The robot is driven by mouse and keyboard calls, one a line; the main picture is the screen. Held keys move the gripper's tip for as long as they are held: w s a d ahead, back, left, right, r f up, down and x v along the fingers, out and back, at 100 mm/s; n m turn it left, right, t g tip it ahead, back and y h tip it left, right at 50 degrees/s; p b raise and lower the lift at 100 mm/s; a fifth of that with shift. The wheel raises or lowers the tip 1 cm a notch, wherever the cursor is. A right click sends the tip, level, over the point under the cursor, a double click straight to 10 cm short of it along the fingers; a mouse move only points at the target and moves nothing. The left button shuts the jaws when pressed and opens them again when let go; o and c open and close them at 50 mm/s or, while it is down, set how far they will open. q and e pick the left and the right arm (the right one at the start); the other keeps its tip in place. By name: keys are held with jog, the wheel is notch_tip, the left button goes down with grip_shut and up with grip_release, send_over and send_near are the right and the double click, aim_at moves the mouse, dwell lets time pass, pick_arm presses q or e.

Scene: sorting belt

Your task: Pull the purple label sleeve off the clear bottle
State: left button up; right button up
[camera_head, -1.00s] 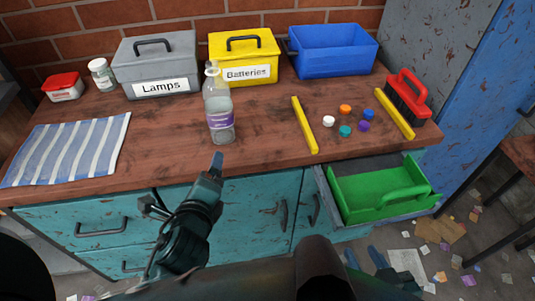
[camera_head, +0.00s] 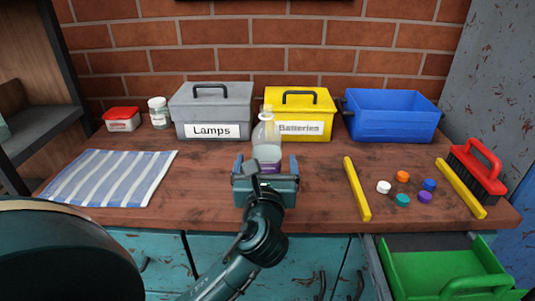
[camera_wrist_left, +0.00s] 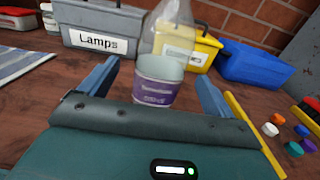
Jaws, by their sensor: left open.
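The clear bottle (camera_head: 266,133) stands upright on the wooden worktop, in front of the yellow box. Its purple label sleeve (camera_head: 268,168) is around the lower part of the body, partly hidden by my gripper in the head view. My left gripper (camera_head: 266,163) is open, with one blue finger on each side of the bottle. In the left wrist view the purple label sleeve (camera_wrist_left: 155,92) shows between the spread fingers (camera_wrist_left: 153,85), with visible gaps on both sides. The clear bottle (camera_wrist_left: 172,32) rises behind it. My right gripper is not in view.
Behind the bottle stand the grey Lamps box (camera_head: 212,112), yellow Batteries box (camera_head: 318,108) and blue bin (camera_head: 392,118). A striped cloth (camera_head: 112,178) lies left. Right are yellow bars (camera_head: 357,188), several caps (camera_head: 402,177) and a red brush (camera_head: 478,170). A green tray (camera_head: 440,270) sits in the open drawer.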

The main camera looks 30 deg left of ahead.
aim_at(267, 151)
pick_arm(q)
jog(key=x, duration=0.5)
jog(key=shift+w, duration=0.15)
jog(key=shift+c, duration=0.3)
jog(key=shift+c, duration=0.8)
jog(key=c, duration=0.8)
jog(key=o, duration=1)
